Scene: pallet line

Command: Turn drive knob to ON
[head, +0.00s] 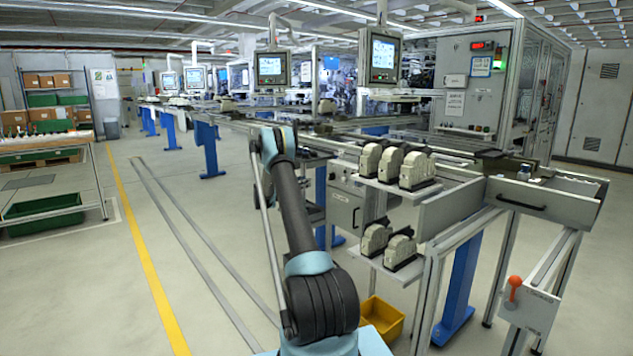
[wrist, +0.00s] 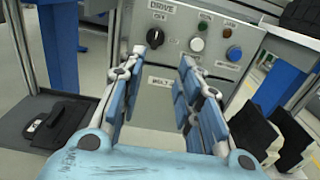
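The drive knob (wrist: 155,38) is a black round knob under the DRIVE label on a grey control panel (wrist: 155,85) in the wrist view. Its pointer direction is too small to read. In the head view the panel box (head: 345,210) shows beside my arm, and the gripper is hidden.
Shelves of cream-and-black housings (head: 403,166) stand right of the panel. A dark shelf (wrist: 50,128) lies left in the wrist view, and black-and-white parts (wrist: 262,132) lie right. A yellow bin (head: 382,318) is on the floor below. The aisle on the left is clear.

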